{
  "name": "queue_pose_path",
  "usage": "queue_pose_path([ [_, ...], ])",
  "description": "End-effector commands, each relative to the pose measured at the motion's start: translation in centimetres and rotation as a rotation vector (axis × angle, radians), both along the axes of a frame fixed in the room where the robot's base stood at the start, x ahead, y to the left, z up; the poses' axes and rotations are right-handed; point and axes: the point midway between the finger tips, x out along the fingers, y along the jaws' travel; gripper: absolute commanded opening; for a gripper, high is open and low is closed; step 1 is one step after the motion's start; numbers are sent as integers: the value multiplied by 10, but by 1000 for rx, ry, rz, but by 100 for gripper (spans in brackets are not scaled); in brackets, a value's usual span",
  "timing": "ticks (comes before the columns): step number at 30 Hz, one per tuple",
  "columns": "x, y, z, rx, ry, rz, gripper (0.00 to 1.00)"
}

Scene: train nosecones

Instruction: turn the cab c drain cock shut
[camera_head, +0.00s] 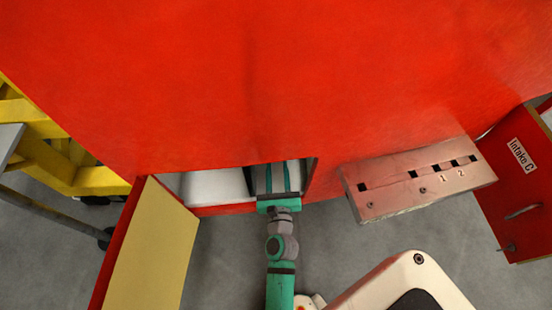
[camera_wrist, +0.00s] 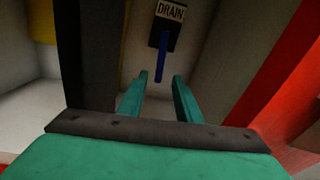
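In the wrist view, the drain cock shows as a blue lever (camera_wrist: 159,62) hanging straight down from a dark plate under a DRAIN label (camera_wrist: 171,11). My gripper (camera_wrist: 158,88) is open, its two green fingers apart, with the lever beyond and between the fingertips; no contact is visible. In the head view, my gripper (camera_head: 278,178) reaches into an opening low in the red nosecone (camera_head: 250,90). The lever is hidden in the head view. No cab letter shows by this opening.
An open door (camera_head: 150,250) with a yellowish inner face stands left of the opening. A pinkish panel (camera_head: 418,178) with slots marked 1 and 2 is to the right. A red door labelled Intake C (camera_head: 515,185) is at far right. A yellow frame (camera_head: 60,160) stands at left.

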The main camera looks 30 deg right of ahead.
Motion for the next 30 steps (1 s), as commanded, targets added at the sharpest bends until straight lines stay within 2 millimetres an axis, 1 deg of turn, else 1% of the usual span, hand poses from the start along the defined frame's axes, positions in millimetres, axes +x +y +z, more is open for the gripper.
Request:
queue_pose_path([
  [9,-2,1,0,0,0,0,31],
  [11,-2,1,0,-2,1,-1,17],
  [12,-2,1,0,-9,3,-2,7],
  [13,-2,1,1,-19,6,-3,0],
  [17,-2,1,4,-111,35,-15,0],
  [23,-6,0,12,-375,144,-76,0],
  [30,-16,-7,13,-679,338,-182,0],
])
